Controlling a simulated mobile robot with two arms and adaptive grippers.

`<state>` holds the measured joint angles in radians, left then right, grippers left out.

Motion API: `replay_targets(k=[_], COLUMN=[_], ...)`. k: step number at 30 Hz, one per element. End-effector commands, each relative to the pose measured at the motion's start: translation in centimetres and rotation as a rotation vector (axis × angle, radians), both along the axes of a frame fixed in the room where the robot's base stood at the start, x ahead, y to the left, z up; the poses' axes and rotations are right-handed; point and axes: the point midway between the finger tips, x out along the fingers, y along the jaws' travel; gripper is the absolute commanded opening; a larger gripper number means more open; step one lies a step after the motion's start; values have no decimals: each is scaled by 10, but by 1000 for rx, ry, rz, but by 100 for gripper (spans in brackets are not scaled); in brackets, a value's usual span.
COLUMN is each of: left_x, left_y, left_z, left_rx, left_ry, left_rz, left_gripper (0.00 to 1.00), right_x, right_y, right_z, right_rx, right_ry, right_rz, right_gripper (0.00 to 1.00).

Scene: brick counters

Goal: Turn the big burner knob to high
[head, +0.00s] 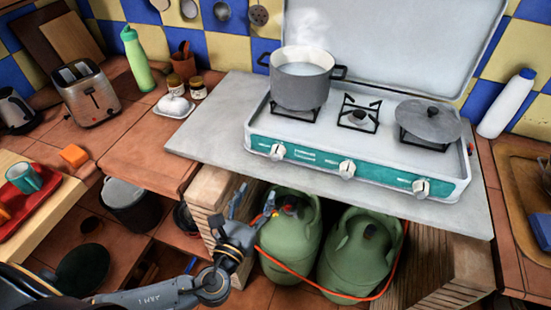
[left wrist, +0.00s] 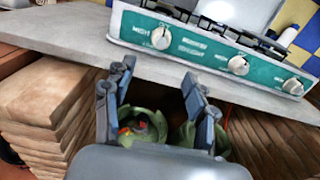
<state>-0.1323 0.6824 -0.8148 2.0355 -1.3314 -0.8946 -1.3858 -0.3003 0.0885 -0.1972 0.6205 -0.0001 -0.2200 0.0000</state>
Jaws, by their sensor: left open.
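A white camping stove (head: 370,182) with a teal front panel stands on a grey slab. Its panel carries three white knobs: a left knob (head: 277,151), a middle knob (head: 346,169) and a right knob (head: 421,187). The same left knob (left wrist: 161,38), middle knob (left wrist: 238,65) and right knob (left wrist: 292,86) show in the left wrist view, with small print beside them. I cannot tell which serves the big burner. My left gripper (head: 256,200) is open and empty, below and in front of the slab's edge, apart from the knobs. My right gripper is out of view.
The slab (head: 215,135) overhangs two green gas bottles (head: 360,250) with an orange hose. A toaster (head: 86,95) stands left.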

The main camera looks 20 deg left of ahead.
Motion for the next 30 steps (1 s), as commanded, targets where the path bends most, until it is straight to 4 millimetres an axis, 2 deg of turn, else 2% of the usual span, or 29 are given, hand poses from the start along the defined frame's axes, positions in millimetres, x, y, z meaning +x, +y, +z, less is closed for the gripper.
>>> replay_targets(k=[5,15,21,25,30], left_x=[15,86,119,131,137], left_y=[-1,-4,-5,-5,-6], left_z=[7,8,5,5,4], left_rx=[14,11,9,9,9], left_ry=[-15,-13,-10,-9,-8], left_rz=[-1,-1,-2,-2,-3], left_gripper=[57,57,57,57,57], right_x=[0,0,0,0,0], right_y=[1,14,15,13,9], right_z=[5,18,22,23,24], right_rx=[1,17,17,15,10], right_ry=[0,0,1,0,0], right_rz=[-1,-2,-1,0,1], right_gripper=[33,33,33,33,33])
